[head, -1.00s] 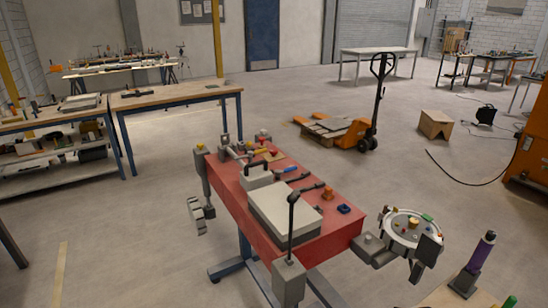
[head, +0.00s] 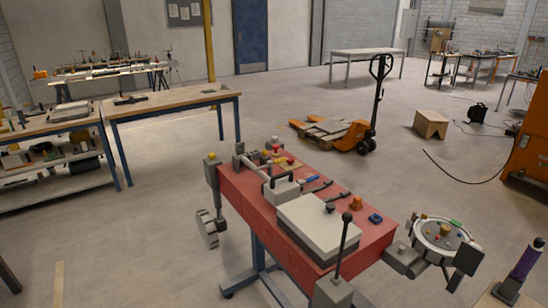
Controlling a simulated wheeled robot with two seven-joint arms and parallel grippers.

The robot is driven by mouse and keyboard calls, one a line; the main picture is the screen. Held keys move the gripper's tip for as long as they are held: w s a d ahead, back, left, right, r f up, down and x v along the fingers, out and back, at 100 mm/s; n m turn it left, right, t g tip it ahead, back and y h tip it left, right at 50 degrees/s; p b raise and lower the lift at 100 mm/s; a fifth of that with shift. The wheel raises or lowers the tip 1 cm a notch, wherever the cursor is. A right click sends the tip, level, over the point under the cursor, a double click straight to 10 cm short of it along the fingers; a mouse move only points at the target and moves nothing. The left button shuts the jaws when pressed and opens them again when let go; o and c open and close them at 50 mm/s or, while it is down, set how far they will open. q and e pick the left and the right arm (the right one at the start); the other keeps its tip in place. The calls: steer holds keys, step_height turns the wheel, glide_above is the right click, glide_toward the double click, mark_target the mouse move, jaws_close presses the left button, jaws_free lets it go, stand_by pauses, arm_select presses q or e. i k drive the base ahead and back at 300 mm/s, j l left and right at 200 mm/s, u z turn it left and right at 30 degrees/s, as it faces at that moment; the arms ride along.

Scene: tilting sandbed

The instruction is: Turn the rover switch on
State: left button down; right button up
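A red-topped bench (head: 235,187) stands in the middle of the head view. On it are a large light-grey box (head: 318,222), a smaller handled grey box (head: 283,190), an orange knob-like piece (head: 356,203) and a small blue piece (head: 375,218). A tall lever with a dark ball (head: 347,217) rises at its near end. A round pale dish (head: 440,234) with several small coloured parts sits off its right end. I cannot tell which part is the rover switch. Neither of my grippers is in view.
A wooden-topped table (head: 170,99) stands at the left, beside a loaded shelf bench (head: 60,150). A purple cylinder (head: 527,262) stands at the lower right. Floor left of the bench is clear.

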mark_target(290, 160)
steer(key=i+j, duration=0.2)
steer(key=j, duration=0.15)
steer(key=i+j, duration=0.2)
steer(key=j, duration=0.15)
steer(key=i+j+z, duration=0.1)
steer(key=j, duration=0.25)
steer(key=i+j, duration=0.5)
steer(key=j, duration=0.2)
steer(key=i+j, duration=0.15)
steer(key=j, duration=0.2)
steer(key=i+z, duration=0.1)
steer(key=i, duration=0.65)
steer(key=i+j, duration=0.1)
steer(key=i, duration=0.65)
steer(key=l+z, duration=0.05)
